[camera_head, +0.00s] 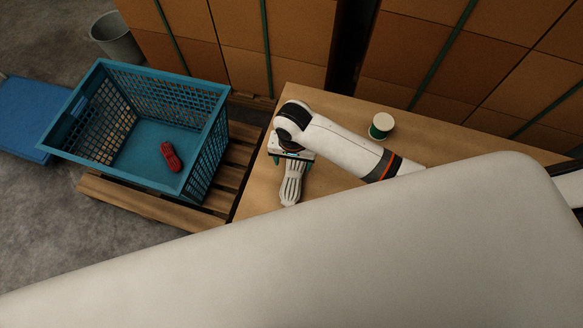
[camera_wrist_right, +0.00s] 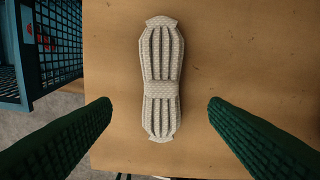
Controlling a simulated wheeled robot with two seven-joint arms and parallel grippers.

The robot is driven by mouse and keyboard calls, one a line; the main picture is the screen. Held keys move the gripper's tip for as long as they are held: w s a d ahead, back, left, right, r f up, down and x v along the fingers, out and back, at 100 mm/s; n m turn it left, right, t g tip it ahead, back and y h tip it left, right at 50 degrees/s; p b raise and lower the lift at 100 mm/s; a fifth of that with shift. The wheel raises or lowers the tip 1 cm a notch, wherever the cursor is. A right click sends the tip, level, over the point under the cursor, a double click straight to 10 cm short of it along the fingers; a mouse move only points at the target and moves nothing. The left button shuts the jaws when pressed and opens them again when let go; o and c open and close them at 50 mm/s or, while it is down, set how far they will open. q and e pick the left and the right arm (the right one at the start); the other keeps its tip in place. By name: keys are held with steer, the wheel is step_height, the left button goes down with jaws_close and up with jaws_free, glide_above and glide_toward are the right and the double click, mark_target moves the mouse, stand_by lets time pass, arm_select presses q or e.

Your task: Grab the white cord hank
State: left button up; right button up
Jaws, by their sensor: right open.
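The white cord hank (camera_head: 291,186) lies on the wooden table top (camera_head: 262,187), near its left edge. In the right wrist view the hank (camera_wrist_right: 161,80) is long, ribbed and wrapped by a band at its middle. It lies lengthwise between and beyond the fingertips. My right gripper (camera_head: 291,160) is over the hank's far end in the head view. In the right wrist view its two green fingers (camera_wrist_right: 159,103) are wide apart, one to each side of the hank, and hold nothing. My left gripper is not in view.
A blue crate (camera_head: 207,140) holding a red hank (camera_head: 170,156) stands on a wooden pallet (camera_head: 150,205) left of the table. A green and white spool (camera_head: 381,125) stands on the table. Strapped cardboard boxes (camera_head: 235,35) stand behind. My large pale arm link hides the foreground.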

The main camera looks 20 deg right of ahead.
mark_target(294, 173)
step_height(294, 173, down, 3)
steer(key=shift+s+r, duration=0.1)
steer(key=shift+f, duration=0.65)
steer(key=shift+d+f+b, duration=0.15)
steer(key=shift+f+b, duration=0.15)
steer(key=shift+f, duration=2.1)
steer(key=c, duration=1.1)
